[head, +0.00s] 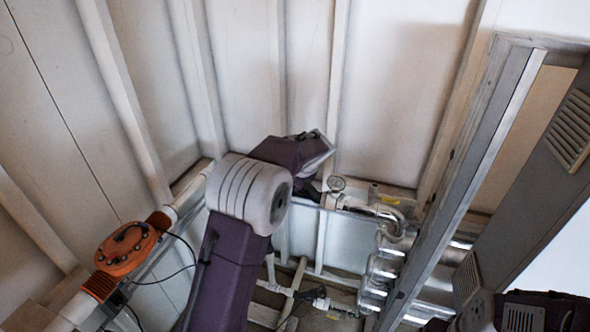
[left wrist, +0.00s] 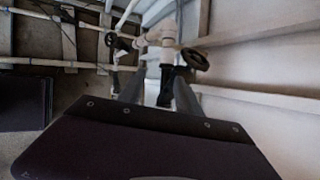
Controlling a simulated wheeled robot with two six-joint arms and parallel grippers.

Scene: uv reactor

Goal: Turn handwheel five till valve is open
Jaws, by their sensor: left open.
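In the left wrist view, a black handwheel (left wrist: 195,59) sits on a pale pipe fitting, just right of my fingertips. A second dark handwheel (left wrist: 110,39) is farther left. I see no number on either, so I cannot tell which is handwheel five. My left gripper (left wrist: 160,82) is open, its two grey fingers apart with nothing held between them. A dark valve part shows beyond the gap; I cannot tell whether it touches the fingers. In the head view my left arm hides part of the piping, and its fingers are not clear. My right gripper is out of view.
Shiny metal cylinders (head: 380,270) and a grey metal frame (head: 470,180) are to the right. An orange pipe unit (head: 127,249) is at left. The ribbed wall is close behind.

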